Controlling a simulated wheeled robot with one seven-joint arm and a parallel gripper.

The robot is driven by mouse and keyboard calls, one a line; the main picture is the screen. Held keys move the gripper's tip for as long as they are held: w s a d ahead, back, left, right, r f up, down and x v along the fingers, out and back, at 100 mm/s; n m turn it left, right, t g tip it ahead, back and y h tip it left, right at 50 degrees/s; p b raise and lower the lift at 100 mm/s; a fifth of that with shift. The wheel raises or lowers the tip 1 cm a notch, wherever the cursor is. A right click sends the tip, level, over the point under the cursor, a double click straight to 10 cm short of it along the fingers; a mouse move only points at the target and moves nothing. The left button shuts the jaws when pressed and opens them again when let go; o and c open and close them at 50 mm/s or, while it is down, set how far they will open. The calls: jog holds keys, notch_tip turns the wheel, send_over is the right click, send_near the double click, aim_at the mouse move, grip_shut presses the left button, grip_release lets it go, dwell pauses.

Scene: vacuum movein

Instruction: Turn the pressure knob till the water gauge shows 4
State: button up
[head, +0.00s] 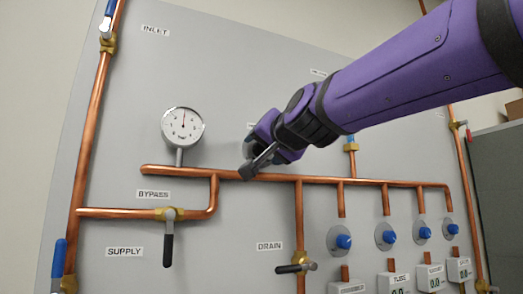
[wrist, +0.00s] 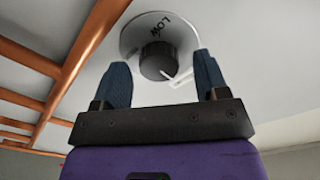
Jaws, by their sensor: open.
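The water gauge (head: 183,125) is a round white dial on the grey panel, left of my arm in the head view. Its needle points about straight up; the numbers are too small to read. The pressure knob (wrist: 156,61) is dark and round on a pale disc marked LOW, with a white pointer toward the lower right in the wrist view. My gripper (wrist: 163,69) is open, with one blue finger on each side of the knob. Gaps show between the fingers and the knob. In the head view my arm hides most of the knob.
Copper pipes (head: 330,181) cross the panel (head: 225,65) below the gauge. A bypass valve (head: 168,236) and a drain valve (head: 297,267) have black handles. Several blue knobs sit at the lower right. A grey cabinet (head: 500,190) stands at the right.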

jog(key=shift+w, duration=0.3)
jog(key=shift+c, duration=0.2)
jog(key=c, duration=0.9)
jog(key=shift+m, duration=0.3)
jog(key=m, duration=1.2)
jog(key=shift+f+m, duration=0.15)
jog(key=shift+m, duration=0.15)
